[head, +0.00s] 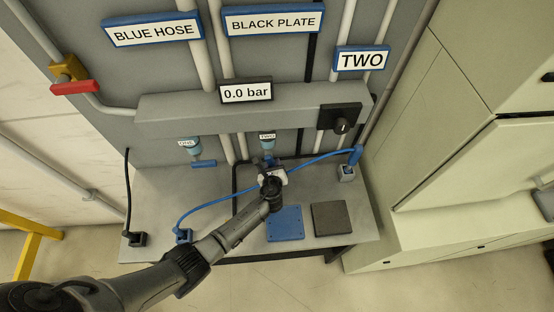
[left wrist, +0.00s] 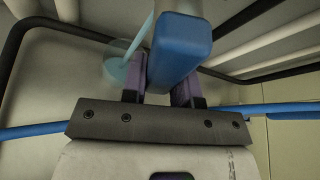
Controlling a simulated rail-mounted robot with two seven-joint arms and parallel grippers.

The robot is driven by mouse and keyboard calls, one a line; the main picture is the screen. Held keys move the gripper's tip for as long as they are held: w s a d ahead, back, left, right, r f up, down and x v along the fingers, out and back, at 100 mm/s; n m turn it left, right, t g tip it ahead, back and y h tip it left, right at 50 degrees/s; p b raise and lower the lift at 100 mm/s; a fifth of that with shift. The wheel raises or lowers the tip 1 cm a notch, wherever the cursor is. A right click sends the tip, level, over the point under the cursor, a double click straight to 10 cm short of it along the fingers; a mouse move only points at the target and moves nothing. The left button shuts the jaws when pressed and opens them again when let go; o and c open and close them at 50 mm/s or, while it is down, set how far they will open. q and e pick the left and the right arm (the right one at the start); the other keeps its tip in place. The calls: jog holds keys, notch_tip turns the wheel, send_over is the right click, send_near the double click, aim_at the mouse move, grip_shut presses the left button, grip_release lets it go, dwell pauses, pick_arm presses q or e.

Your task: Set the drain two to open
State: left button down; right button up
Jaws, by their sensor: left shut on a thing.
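Drain two is the light blue bowl (head: 267,145) under the small TWO tag, below the grey manifold in the head view. My left gripper (head: 269,166) reaches up to it from the front left. In the left wrist view its purple fingers (left wrist: 161,82) are shut on the blue drain handle (left wrist: 180,48), one on each side. The clear bowl (left wrist: 118,66) shows just behind the left finger. In the head view the gripper hides most of this handle, so its open or closed setting cannot be told. My right gripper is not in view.
Drain one (head: 190,145), with its blue handle (head: 204,163), hangs to the left. A blue hose (head: 215,206) crosses the bench behind my gripper. A blue plate (head: 285,223) and a black plate (head: 329,218) lie on the bench. The gauge (head: 246,92) reads 0.0 bar.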

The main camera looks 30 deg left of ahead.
pick_arm(q)
jog(key=shift+s+a+m+g+y+p, duration=0.35)
jog(key=shift+a+m+y+p, duration=0.2)
jog(key=shift+m+p, duration=0.35)
jog(key=shift+s+a+f+m+y+p, duration=0.15)
jog(key=shift+m+y+p, duration=0.1)
jog(key=shift+m+p, duration=0.15)
jog(key=shift+g, duration=0.25)
jog(key=c, duration=0.9)
grip_release()
